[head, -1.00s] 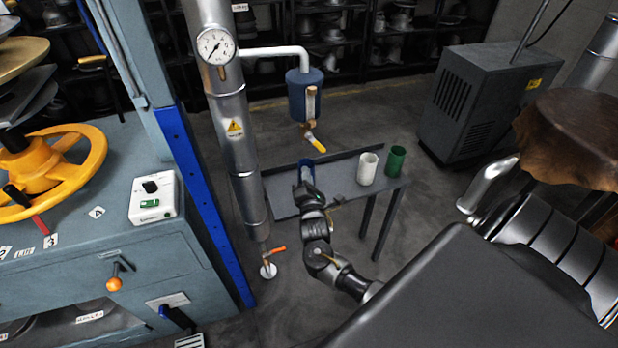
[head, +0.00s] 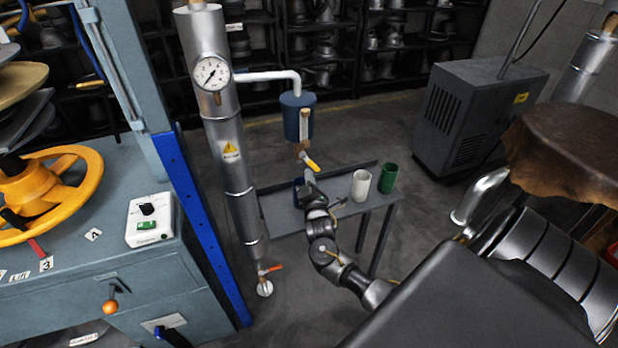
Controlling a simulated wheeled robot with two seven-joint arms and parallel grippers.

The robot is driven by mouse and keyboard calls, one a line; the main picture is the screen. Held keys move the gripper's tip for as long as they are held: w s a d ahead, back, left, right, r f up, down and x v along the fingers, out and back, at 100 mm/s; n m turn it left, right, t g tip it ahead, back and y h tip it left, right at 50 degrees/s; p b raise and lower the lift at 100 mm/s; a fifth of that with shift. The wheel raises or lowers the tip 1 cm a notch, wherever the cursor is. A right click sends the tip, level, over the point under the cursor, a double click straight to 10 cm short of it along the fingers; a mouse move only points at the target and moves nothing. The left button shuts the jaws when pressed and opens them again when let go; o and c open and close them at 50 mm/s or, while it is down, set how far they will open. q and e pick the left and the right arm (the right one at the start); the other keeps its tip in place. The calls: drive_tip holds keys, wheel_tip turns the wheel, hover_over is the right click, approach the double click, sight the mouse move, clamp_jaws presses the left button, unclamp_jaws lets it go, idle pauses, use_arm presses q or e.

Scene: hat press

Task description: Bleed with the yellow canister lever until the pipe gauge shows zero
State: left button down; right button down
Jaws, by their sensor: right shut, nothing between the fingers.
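The blue canister (head: 290,118) hangs from a white pipe on the tall silver pipe (head: 228,135). Its yellow lever (head: 313,165) sits below it on a brass valve and slants down to the right. The round white pipe gauge (head: 211,73) is on the silver pipe; its dark needle is too small to read surely. My right gripper (head: 309,178) is shut and empty, just below the yellow lever; I cannot tell whether they touch. My left gripper is not in view.
A grey bench (head: 276,215) holds a white cup (head: 361,186) and a green cup (head: 388,178). An orange-handled valve (head: 270,269) is low on the silver pipe. A press with a yellow wheel (head: 50,190) stands left; a dark grey cabinet (head: 470,120) stands right.

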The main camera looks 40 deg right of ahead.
drive_tip(key=shift+d+r+n+p, duration=0.1)
drive_tip(key=shift+d+n+p, duration=0.25)
drive_tip(key=shift+n+p, duration=0.35)
drive_tip(key=n+p, duration=0.1)
drive_tip(key=d+r+n+t+p, duration=0.1)
drive_tip(key=n, duration=0.1)
drive_tip(key=s+d+n+y+p, duration=0.1)
drive_tip(key=n, duration=0.1)
drive_tip(key=shift+d+r+t, duration=0.1)
drive_tip(key=shift+r+t, duration=0.1)
drive_tip(key=shift+t, duration=0.2)
drive_tip(key=n+p, duration=0.1)
drive_tip(key=n, duration=0.1)
drive_tip(key=d+r+n+y+p, duration=0.1)
drive_tip(key=n+p, duration=0.2)
drive_tip(key=shift+s+d+r+n+t+y, duration=0.2)
drive_tip(key=shift+d+r+n+t+y, duration=0.1)
drive_tip(key=shift+r+t, duration=0.1)
drive_tip(key=shift+d, duration=0.1)
drive_tip(key=b, duration=0.4)
approach(318, 171)
drive_tip(key=s, duration=0.2)
drive_tip(key=shift+s+d+f, duration=0.1)
drive_tip(key=shift+s+d, duration=0.1)
drive_tip(key=shift+s, duration=0.05)
